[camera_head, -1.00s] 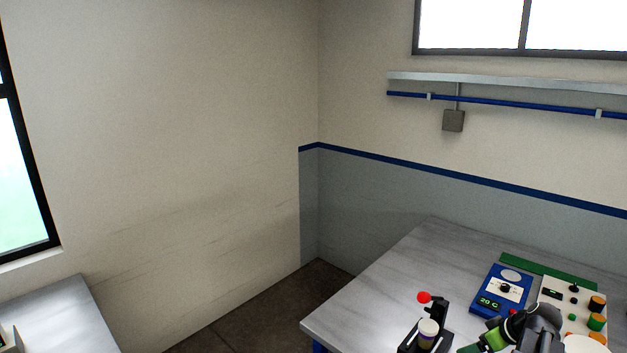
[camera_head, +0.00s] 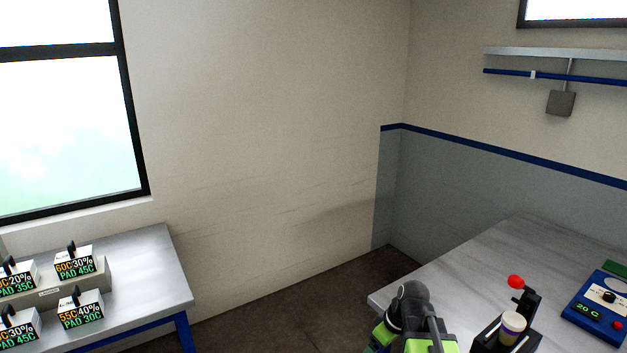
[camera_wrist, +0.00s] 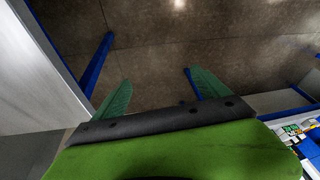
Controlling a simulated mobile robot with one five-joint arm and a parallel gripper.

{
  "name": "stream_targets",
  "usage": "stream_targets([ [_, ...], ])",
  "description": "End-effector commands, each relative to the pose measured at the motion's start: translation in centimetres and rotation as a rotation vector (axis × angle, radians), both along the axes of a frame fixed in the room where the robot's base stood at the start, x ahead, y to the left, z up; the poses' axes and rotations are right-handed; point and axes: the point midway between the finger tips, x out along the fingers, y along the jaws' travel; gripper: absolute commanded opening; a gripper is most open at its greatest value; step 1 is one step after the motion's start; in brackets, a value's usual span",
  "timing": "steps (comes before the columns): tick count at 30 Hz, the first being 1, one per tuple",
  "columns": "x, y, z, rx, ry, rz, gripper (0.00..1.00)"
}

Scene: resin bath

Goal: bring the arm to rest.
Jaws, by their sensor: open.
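My gripper (camera_wrist: 155,95) shows in the wrist view with its two green fingers spread wide apart. Nothing is between them, and the dark floor lies beyond. In the head view my green and black arm (camera_head: 412,315) is at the bottom, in front of the right bench's near left corner. The fingertips are not clear in that view.
The right bench (camera_head: 455,270) holds a black stand (camera_head: 508,335) with a vial and red knob, and a blue unit (camera_head: 600,298) reading 20 C. The left bench (camera_head: 150,255) holds several labelled blocks (camera_head: 75,262). Dark floor (camera_head: 270,325) lies between the benches.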

Motion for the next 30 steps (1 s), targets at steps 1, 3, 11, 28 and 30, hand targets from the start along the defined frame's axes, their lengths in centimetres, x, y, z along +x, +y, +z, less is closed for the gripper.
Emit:
stream_targets([
  [1,-1.0,2.4,-1.6,-0.023,0.033,-0.012,0.85],
  [3,-2.4,4.6,-2.6,-0.067,0.087,-0.079,0.85],
  [11,-5.4,2.4,-2.9,-0.188,0.211,-0.53,0.85],
  [28,-5.7,1.5,-2.9,-0.185,0.241,-0.712,0.85],
  [30,-5.7,1.5,-2.9,-0.185,0.241,-0.712,0.85],
])
